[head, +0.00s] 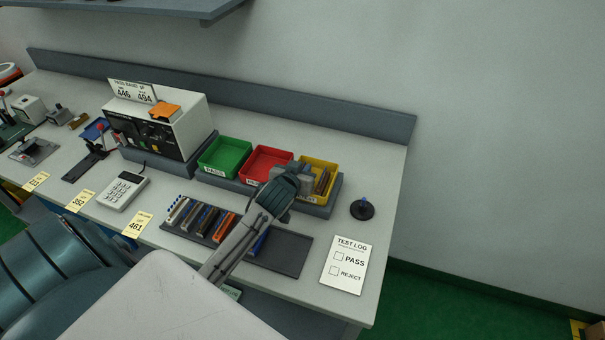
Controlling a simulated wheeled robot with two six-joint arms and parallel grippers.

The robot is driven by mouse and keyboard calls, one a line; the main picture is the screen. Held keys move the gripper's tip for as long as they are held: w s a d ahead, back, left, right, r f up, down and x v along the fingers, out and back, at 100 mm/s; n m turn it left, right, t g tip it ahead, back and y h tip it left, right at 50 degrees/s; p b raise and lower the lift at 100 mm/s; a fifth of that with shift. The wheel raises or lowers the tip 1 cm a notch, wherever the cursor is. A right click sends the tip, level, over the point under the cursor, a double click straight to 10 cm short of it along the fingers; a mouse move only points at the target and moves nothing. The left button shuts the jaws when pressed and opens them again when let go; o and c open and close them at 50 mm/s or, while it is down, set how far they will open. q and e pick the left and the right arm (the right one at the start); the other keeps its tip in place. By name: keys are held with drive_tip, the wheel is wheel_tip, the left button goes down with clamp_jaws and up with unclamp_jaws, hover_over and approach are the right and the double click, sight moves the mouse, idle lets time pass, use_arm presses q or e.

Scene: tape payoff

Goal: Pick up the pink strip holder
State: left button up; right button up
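I cannot make out a pink strip holder in the head view. A dark tray (290,262) on the bench holds several slim strip holders in its left part, among them a white-and-blue one (177,211), a brown one (191,217), a blue one (207,220) and an orange one (224,227). Another blue piece (260,242) shows just right of my arm, which hides part of the tray. My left gripper (306,176) is at the yellow bin (331,168), above its left side; its fingers are too small and covered to read. My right gripper is out of view.
A green bin (224,157) and a red bin (267,162) stand left of the yellow one. A white meter box (160,122) and a calculator (123,191) are further left. A test log sheet (345,264) and a black disc (362,210) lie right.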

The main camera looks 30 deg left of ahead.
use_arm(q)
drive_tip(key=shift+w+a+f, duration=0.1)
drive_tip(key=shift+w+a, duration=0.05)
drive_tip(key=shift+w, duration=0.45)
drive_tip(key=shift+w+a+f, duration=0.1)
drive_tip(key=shift+w+f, duration=0.2)
drive_tip(key=shift+w, duration=0.15)
clamp_jaws()
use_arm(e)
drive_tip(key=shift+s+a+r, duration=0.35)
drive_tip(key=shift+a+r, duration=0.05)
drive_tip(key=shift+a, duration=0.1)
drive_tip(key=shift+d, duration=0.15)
